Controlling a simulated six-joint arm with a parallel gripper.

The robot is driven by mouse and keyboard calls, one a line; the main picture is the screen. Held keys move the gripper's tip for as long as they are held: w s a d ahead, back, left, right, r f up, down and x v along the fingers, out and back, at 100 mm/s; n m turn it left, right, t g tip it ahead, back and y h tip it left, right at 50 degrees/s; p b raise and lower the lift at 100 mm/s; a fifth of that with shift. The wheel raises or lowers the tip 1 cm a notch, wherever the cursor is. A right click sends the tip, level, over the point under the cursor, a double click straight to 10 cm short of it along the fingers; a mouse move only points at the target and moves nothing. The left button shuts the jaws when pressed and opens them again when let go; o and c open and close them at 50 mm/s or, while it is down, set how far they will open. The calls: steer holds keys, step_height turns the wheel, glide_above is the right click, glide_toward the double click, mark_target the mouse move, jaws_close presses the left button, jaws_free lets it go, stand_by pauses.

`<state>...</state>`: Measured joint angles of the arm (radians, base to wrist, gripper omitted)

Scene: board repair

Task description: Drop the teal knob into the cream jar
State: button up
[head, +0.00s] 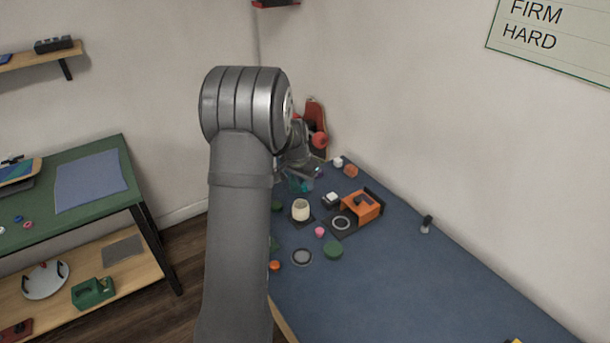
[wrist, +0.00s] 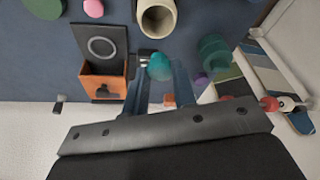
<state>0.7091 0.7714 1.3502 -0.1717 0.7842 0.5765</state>
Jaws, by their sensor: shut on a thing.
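The teal knob (wrist: 160,67) is between the two fingertips of my gripper (wrist: 161,74) in the wrist view, and the fingers are shut on it. The cream jar (wrist: 173,20) stands open-topped at the top of the wrist view, just above the knob in the picture and apart from it. In the head view the cream jar (head: 300,211) is upright on the blue table. My arm hides much of the gripper there, and I cannot clearly make out the held knob.
A green-teal round part (wrist: 214,52) is right of the knob. An orange box (head: 358,206) and a dark plate with a grey ring (head: 341,223) are right of the jar. A pink piece (head: 319,232) and green disc (head: 333,249) lie nearer. The table's right side is mostly clear.

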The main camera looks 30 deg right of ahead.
steer(key=shift+f, duration=0.35)
steer(key=o, duration=1)
steer(key=shift+r, duration=0.1)
steer(key=v, duration=1.7)
steer(key=shift+r, duration=0.15)
steer(key=x, duration=1.7)
steer(key=shift+f, duration=0.2)
steer(key=shift+r, duration=0.7)
